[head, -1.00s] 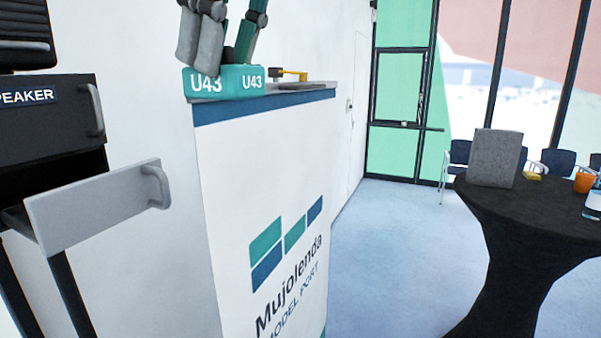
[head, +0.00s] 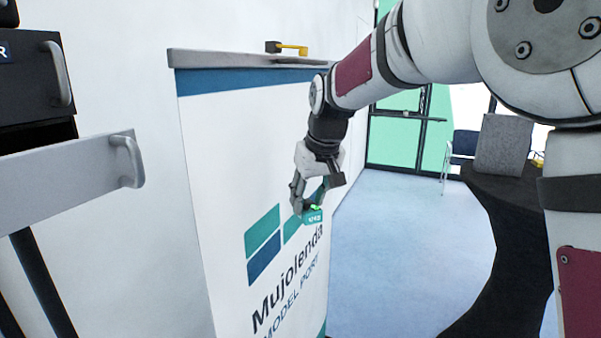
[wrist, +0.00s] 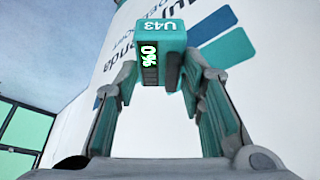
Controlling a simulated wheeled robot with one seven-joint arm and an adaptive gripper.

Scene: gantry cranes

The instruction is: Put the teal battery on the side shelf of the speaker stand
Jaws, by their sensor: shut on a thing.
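The teal battery (head: 314,217), marked U43, is held between the fingertips of my gripper (head: 311,202), in front of the white counter's printed front. I cannot make out a side shelf.
The white counter (head: 220,210) stands in the middle, with a yellow-handled tool (head: 288,47) on top. A round black table (head: 490,225) is at the right, partly behind my arm, with a grey box (head: 503,145). Blue floor (head: 400,250) between is clear.

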